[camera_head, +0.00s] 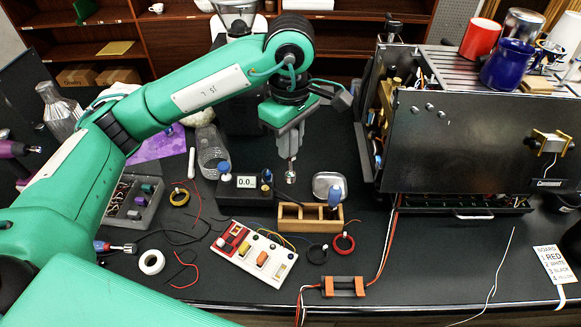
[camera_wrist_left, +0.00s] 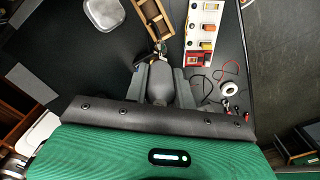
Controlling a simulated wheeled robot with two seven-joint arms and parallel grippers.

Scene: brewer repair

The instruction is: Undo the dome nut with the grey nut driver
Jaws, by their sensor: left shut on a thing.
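My left gripper (camera_head: 290,140) points down over the middle of the bench, shut on the grey nut driver. The driver's metal socket end (camera_head: 291,177) sticks out below the fingers, above the bench and apart from everything under it. In the left wrist view the driver's rounded grey handle (camera_wrist_left: 159,84) sits between the fingers of the left gripper (camera_wrist_left: 160,80). The dark brewer (camera_head: 460,145) stands at the right with its side panel facing me. I cannot make out the dome nut in either view. My right gripper is not in view.
A wooden rack (camera_head: 293,224) with a blue-handled tool (camera_head: 335,195) stands below the gripper. Mugs (camera_head: 507,65) stand on the brewer. The front right bench is mostly clear.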

